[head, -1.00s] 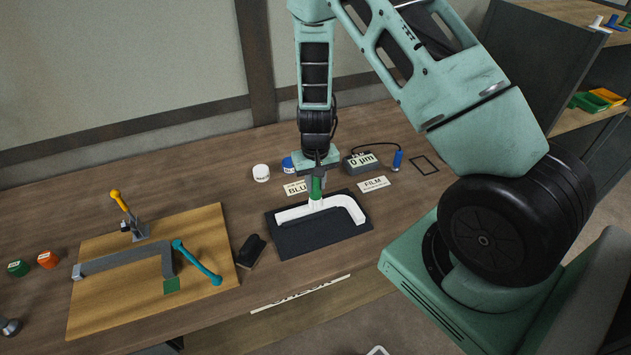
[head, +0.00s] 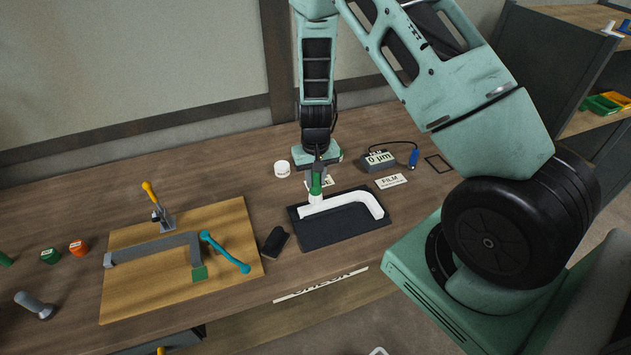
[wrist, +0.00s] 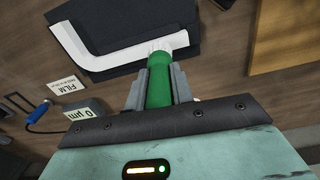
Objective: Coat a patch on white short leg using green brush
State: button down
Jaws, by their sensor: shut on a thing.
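My gripper (head: 318,172) is shut on the green brush (head: 316,187), which points down with its pale bristles (head: 315,198) at the left part of the white leg (head: 350,197). The bristles appear to touch the leg, but exact contact is hard to tell. The leg is bent and lies on a black tray (head: 345,230). In the wrist view, the green handle (wrist: 158,88) sits between the grey fingers (wrist: 158,82), and the bristles overlap one end of the white leg (wrist: 88,58). No coated patch can be made out.
A wooden board (head: 225,280) at left holds a grey bent leg (head: 150,248), an orange-handled clamp (head: 158,208) and a teal tool (head: 226,253). A dark block (head: 275,242) lies between board and tray. A film gauge (head: 378,160) and a white jar (head: 282,169) stand behind the tray.

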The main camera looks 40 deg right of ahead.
jog(key=shift+r+p, duration=1.75)
jog(key=shift+r, duration=0.95)
